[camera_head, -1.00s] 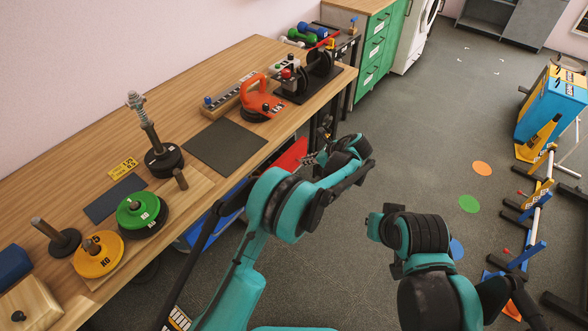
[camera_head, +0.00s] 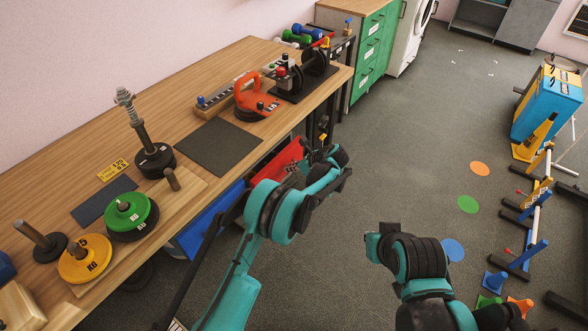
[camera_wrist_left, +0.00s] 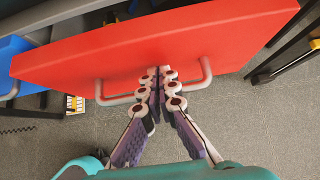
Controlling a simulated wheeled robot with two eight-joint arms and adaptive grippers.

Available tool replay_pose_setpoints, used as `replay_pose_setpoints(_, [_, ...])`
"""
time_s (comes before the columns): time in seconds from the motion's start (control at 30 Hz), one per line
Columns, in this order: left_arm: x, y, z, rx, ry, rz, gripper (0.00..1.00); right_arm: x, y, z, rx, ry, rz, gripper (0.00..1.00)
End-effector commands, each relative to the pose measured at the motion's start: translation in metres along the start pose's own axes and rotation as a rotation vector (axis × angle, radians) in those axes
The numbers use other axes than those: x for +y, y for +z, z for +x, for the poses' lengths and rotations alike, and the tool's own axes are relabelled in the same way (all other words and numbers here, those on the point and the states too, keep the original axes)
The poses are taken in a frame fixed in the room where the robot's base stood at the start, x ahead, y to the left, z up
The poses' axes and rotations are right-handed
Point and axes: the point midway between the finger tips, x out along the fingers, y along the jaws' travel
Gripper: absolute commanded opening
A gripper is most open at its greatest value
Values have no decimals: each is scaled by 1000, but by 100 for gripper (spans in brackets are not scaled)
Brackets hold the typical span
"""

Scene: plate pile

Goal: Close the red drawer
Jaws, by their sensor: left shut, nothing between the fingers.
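The red drawer (camera_head: 281,160) is under the workbench, partly hidden by my left arm in the head view. In the left wrist view its broad red front (camera_wrist_left: 150,45) and thick edge fill the upper part. It stands out ahead of a blue front beside it. A pale grey bar handle (camera_wrist_left: 205,78) is fixed on the red front. My left gripper (camera_wrist_left: 160,74) is shut and empty, its tips at the red front between the handle's ends; contact is hard to tell. It is small in the head view (camera_head: 308,162).
A blue drawer or bin (camera_head: 208,222) is under the bench left of the red drawer.

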Motion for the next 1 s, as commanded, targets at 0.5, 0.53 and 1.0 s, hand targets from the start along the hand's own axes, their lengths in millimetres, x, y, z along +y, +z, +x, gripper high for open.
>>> replay_pose_setpoints(0.5, [0,18,19,0,3,-2,0,0,0,0,0,0,0,0])
replay_pose_setpoints(0.53, [0,21,23,0,3,-2,0,0,0,0,0,0,0,0])
replay_pose_setpoints(1.0, [0,37,37,-4,1,-1,0,0,0,0,0,0,0,0])
